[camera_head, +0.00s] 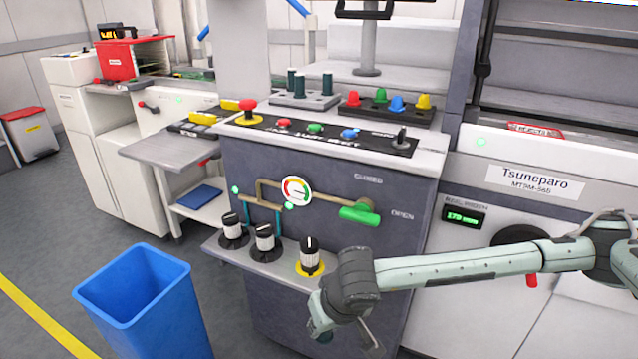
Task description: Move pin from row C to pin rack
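A grey block (304,102) holding upright dark green pins (327,83) stands on top of the grey console. Just right of it, a dark strip (380,112) carries red, green, blue and yellow cone-shaped pieces (397,103). I cannot tell which of these is the pin rack, and no row C label is readable. My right arm comes in from the right, with its gripper (345,335) low in front of the console, well below the pins. Its fingers are too small and partly turned away to read. My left gripper is out of view.
The console front has a pipe with a gauge (296,190), a green valve handle (360,213) and a ledge with black knobs (264,243). Buttons and a small lever line its top edge. A blue bin (140,300) stands on the floor at the left.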

